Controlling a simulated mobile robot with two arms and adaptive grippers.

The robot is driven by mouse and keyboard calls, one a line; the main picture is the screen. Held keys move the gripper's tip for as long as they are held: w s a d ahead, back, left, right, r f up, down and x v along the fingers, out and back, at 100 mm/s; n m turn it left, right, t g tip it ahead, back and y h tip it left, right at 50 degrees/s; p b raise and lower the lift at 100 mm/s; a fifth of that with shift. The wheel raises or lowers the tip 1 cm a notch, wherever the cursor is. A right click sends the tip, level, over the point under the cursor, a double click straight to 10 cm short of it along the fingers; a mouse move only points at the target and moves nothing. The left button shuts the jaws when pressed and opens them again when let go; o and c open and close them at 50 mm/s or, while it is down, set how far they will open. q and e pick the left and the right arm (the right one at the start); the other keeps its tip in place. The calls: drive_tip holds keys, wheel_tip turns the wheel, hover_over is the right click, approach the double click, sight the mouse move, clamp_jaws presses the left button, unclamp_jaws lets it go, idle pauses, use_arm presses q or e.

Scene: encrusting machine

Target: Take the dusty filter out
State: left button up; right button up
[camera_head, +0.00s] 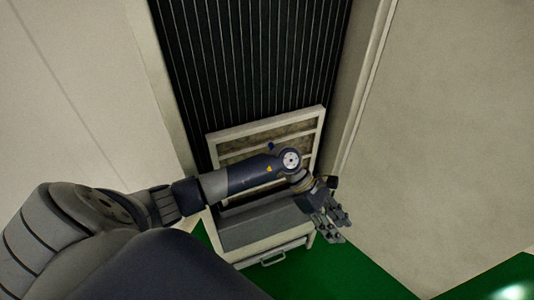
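A pale-framed panel with a brownish, dirty-looking face, which looks like the dusty filter (312,118), leans in the lower part of a tall machine opening. My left arm crosses in front of it and hides part of its middle. My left gripper (337,229) is at the lower right of the panel, pointing down and right. Its fingers look spread, with nothing between them, and it is apart from the panel. My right gripper is out of view.
A grey box-like part (262,227) sits below the panel, with a small handle (267,260) on the pale front under it. Dark ribbed fins (250,50) fill the opening above. Pale machine walls stand on both sides. The green floor (345,272) is clear at the lower right.

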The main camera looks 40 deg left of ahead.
use_arm(q)
drive_tip(key=w+a+r+m+t+y, duration=0.1)
drive_tip(key=w+a+r+m+y, duration=0.1)
drive_tip(key=a+r+m+y, duration=0.6)
drive_tip(key=w+a+r+m+t+y, duration=0.1)
drive_tip(key=a+r+m+t+y, duration=0.3)
drive_tip(key=a, duration=0.9)
drive_tip(key=w+a+f+b, duration=0.1)
drive_tip(key=f+b, duration=0.1)
drive_tip(key=f, duration=0.1)
drive_tip(key=w+a+f+n+g+b, duration=0.1)
drive_tip(key=f+b, duration=0.1)
drive_tip(key=f, duration=0.1)
drive_tip(key=w+a+f+g+b, duration=0.1)
drive_tip(key=f+b, duration=0.2)
drive_tip(key=f, duration=0.1)
drive_tip(key=shift+n+y, duration=0.3)
drive_tip(key=shift+w+a+f, duration=0.1)
drive_tip(key=shift+f, duration=0.2)
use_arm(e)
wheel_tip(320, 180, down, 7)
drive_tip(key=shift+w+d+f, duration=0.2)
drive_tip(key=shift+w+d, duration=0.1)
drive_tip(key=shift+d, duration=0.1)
use_arm(q)
clamp_jaws()
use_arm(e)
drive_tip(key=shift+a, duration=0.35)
